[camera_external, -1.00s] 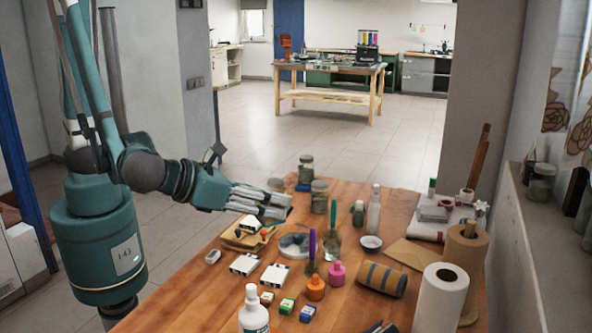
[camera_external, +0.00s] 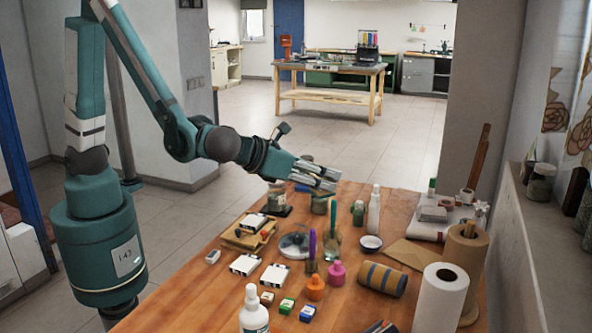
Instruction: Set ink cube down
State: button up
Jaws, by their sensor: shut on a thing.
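My gripper (camera_external: 325,178) is in the air above the far end of the wooden table, its pale fingers pointing right and slightly down. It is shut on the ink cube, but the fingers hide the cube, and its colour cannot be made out.
Jars (camera_external: 320,204) stand under and near my gripper. A white bottle (camera_external: 374,210), a wooden tray (camera_external: 233,242), white-topped blocks (camera_external: 243,265), ink bottles (camera_external: 315,288) and paper rolls (camera_external: 441,297) crowd the table (camera_external: 200,310). Bare wood shows at the front left.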

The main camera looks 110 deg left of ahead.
jog(key=a+r, duration=0.2)
jog(key=a, duration=1.6)
notch_tip(320, 180, down, 11)
jog(key=shift+d, duration=0.25)
jog(key=shift+w+r+m+t+h+p, duration=0.1)
jog(key=shift+r+m+t+h+p, duration=0.1)
jog(key=shift+m+t+h+p, duration=0.45)
jog(key=shift+f, duration=0.1)
jog(key=shift+f+b, duration=0.65)
jog(key=shift+f, duration=2.25)
jog(key=shift+f+b, duration=0.6)
jog(key=shift+f, duration=1.45)
jog(key=shift+f, duration=0.2)
